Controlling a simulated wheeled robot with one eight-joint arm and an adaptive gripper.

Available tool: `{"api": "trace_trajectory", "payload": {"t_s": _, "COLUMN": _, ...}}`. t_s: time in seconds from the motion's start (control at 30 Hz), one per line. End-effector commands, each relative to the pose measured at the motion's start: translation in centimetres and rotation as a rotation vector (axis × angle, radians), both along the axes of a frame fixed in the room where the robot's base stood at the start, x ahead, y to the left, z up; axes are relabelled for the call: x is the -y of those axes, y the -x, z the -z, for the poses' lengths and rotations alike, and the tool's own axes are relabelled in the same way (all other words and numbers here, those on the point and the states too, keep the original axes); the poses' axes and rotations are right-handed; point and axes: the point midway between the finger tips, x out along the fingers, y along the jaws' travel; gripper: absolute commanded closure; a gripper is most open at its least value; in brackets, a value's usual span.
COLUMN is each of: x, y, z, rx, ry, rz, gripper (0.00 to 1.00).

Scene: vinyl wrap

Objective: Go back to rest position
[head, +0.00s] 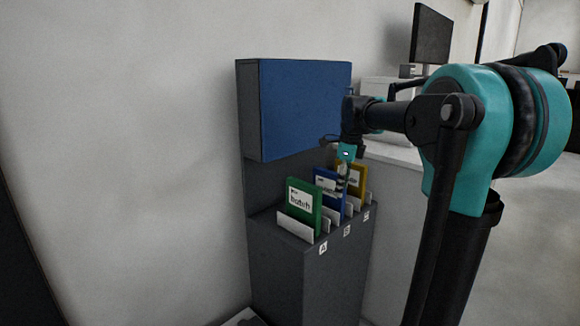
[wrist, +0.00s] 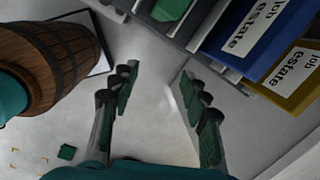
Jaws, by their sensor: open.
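My gripper (wrist: 158,88) is open in the wrist view, with nothing between its fingers but pale floor below. In the head view my gripper (head: 343,182) is in front of the row of folders, overlapping the blue one in the picture; I cannot tell if it touches. A green folder (head: 300,204), a blue folder (head: 324,183) and a yellow folder (head: 358,178) stand in slots marked with letters. The blue folder (wrist: 262,35) and yellow folder (wrist: 300,78) also show at the upper right of the wrist view, with a bit of the green folder (wrist: 172,9) at the top.
The grey cabinet (head: 275,270) holds the slots, with a blue-fronted box (head: 305,105) above them. A white counter (head: 395,153) and a dark monitor (head: 431,36) are behind my arm. A wooden barrel (wrist: 55,65) stands at the left of the wrist view. Floor between is clear.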

Motion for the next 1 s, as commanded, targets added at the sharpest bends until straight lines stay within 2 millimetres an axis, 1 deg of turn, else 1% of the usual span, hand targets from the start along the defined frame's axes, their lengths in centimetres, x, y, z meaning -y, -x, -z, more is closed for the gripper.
{"api": "trace_trajectory", "payload": {"t_s": 0.17, "x": 0.4, "y": 2.4, "z": 3.1, "rx": 0.043, "ry": 0.041, "rz": -0.224, "gripper": 0.54}}
{"api": "trace_trajectory", "payload": {"t_s": 0.27, "x": 0.6, "y": 4.4, "z": 5.6, "rx": 0.077, "ry": 0.079, "rz": -0.408, "gripper": 0.54}}
{"api": "trace_trajectory", "payload": {"t_s": 0.4, "x": 1.1, "y": 8.1, "z": 9.9, "rx": 0.13, "ry": 0.153, "rz": -0.72, "gripper": 0.54}}
{"api": "trace_trajectory", "payload": {"t_s": 0.47, "x": 1.3, "y": 9.8, "z": 11.7, "rx": 0.15, "ry": 0.189, "rz": -0.856, "gripper": 0.54}}
{"api": "trace_trajectory", "payload": {"t_s": 0.57, "x": 1.6, "y": 12.8, "z": 14.7, "rx": 0.18, "ry": 0.253, "rz": -1.079, "gripper": 0.54}}
{"api": "trace_trajectory", "payload": {"t_s": 0.6, "x": 1.7, "y": 14.1, "z": 15.9, "rx": 0.189, "ry": 0.28, "rz": -1.169, "gripper": 0.54}}
{"api": "trace_trajectory", "payload": {"t_s": 0.67, "x": 1.8, "y": 16.0, "z": 17.6, "rx": 0.204, "ry": 0.322, "rz": -1.304, "gripper": 0.54}}
{"api": "trace_trajectory", "payload": {"t_s": 0.7, "x": 1.9, "y": 17.3, "z": 18.7, "rx": 0.21, "ry": 0.35, "rz": -1.391, "gripper": 0.54}}
{"api": "trace_trajectory", "payload": {"t_s": 0.8, "x": 2.2, "y": 20.3, "z": 21.3, "rx": 0.224, "ry": 0.418, "rz": -1.59, "gripper": 0.54}}
{"api": "trace_trajectory", "payload": {"t_s": 0.9, "x": 2.3, "y": 22.7, "z": 23.2, "rx": 0.23, "ry": 0.475, "rz": -1.749, "gripper": 0.54}}
{"api": "trace_trajectory", "payload": {"t_s": 1.0, "x": 2.4, "y": 24.3, "z": 24.4, "rx": 0.23, "ry": 0.514, "rz": -1.857, "gripper": 0.54}}
